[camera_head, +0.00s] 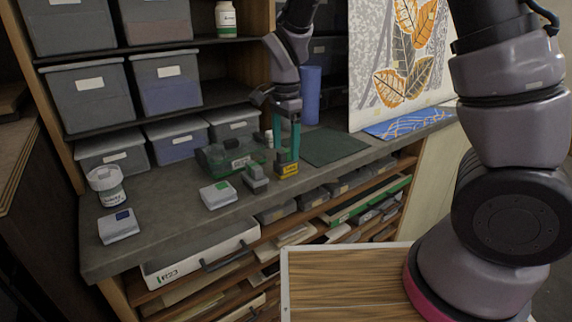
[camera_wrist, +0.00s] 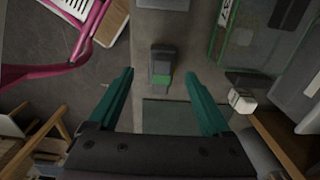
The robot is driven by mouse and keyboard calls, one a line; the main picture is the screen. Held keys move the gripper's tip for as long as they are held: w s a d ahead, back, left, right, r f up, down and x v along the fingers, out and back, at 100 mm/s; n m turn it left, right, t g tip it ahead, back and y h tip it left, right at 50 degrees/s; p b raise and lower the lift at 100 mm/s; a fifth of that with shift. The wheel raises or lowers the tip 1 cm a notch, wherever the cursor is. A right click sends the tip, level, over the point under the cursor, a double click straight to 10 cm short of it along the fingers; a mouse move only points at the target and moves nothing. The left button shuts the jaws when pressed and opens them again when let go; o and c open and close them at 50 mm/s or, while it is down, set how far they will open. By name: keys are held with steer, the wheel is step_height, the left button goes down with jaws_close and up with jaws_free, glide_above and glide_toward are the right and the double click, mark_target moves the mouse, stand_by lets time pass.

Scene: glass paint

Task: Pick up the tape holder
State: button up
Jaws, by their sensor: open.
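A small grey block-like object with a raised part, which looks like the tape holder (camera_head: 255,179), stands on the grey counter near its front edge. In the wrist view the tape holder (camera_wrist: 162,62) shows a green patch and lies in line with the gap between the fingertips. My gripper (camera_head: 286,168) points down with teal fingers just right of it in the head view, with a yellow patch at their lower end. In the wrist view my gripper (camera_wrist: 159,73) is open, with nothing held. I cannot tell the exact height of the fingertips above the counter.
A clear green-tinted box (camera_head: 225,157) and a small white bottle (camera_head: 269,139) stand behind the tape holder. A white-grey box with a green label (camera_head: 219,195) is to its left. A dark green mat (camera_head: 335,146) lies right. Shelves of grey bins (camera_head: 90,95) rise behind.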

mark_target(286, 161)
steer(key=shift+w+d+f, duration=0.1)
steer(key=shift+f, duration=1.25)
steer(key=shift+w+f, duration=0.1)
steer(key=shift+f, duration=1.25)
jaws_close()
step_height(286, 161, up, 10)
steer(key=shift+r, duration=0.1)
steer(key=c, duration=0.8)
jaws_free()
steer(key=c, duration=0.5)
